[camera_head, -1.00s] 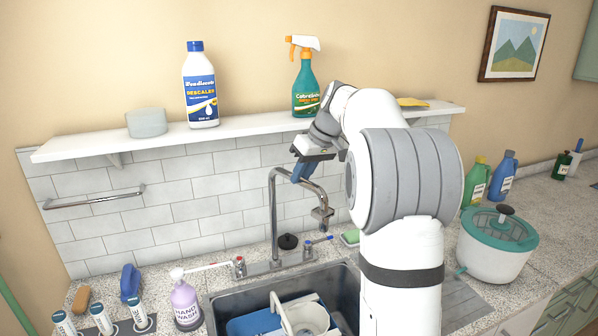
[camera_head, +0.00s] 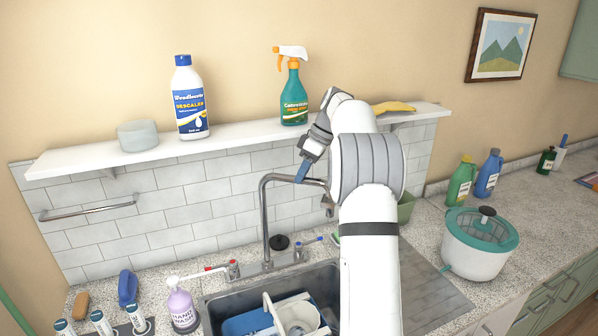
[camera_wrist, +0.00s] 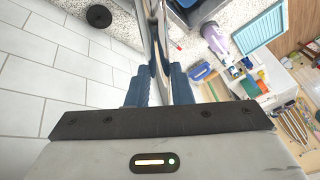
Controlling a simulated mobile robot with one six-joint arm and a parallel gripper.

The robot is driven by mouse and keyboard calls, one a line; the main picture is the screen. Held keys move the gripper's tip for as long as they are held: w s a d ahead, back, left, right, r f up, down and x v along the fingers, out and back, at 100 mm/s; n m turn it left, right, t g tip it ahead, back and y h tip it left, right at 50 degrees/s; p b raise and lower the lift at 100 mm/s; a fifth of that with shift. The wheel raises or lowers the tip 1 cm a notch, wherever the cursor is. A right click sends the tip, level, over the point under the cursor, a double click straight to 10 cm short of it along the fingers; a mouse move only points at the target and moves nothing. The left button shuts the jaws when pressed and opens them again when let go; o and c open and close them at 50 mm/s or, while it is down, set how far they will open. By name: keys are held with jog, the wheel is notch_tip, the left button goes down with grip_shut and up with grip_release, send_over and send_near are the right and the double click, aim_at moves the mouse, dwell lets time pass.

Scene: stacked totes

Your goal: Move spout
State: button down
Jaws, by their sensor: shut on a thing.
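The spout (camera_head: 265,215) is a tall chrome faucet pipe that rises behind the sink and bends over to the right. Its outlet end is partly hidden behind my arm. My gripper (camera_head: 301,172) is at the upper, horizontal stretch of the spout, with its blue fingers pointing down. In the wrist view, the spout (camera_wrist: 155,45) runs between the two blue fingers of my gripper (camera_wrist: 158,82), which are closed on it. The exact contact is hard to see.
The sink (camera_head: 335,283) below holds a blue tub with white dishes. A shelf (camera_head: 240,133) above carries a descaler bottle (camera_head: 189,100) and a spray bottle (camera_head: 293,95). A purple soap bottle (camera_head: 181,308) stands left of the sink, and a salad spinner (camera_head: 478,245) to the right.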

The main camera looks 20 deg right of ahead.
dwell(0.3)
jog(key=c, duration=1.3)
grip_release()
jog(key=shift+w, duration=0.1)
jog(key=shift+r, duration=0.1)
jog(key=v, duration=0.7)
jog(key=shift+d+r, duration=0.2)
jog(key=shift+r, duration=0.05)
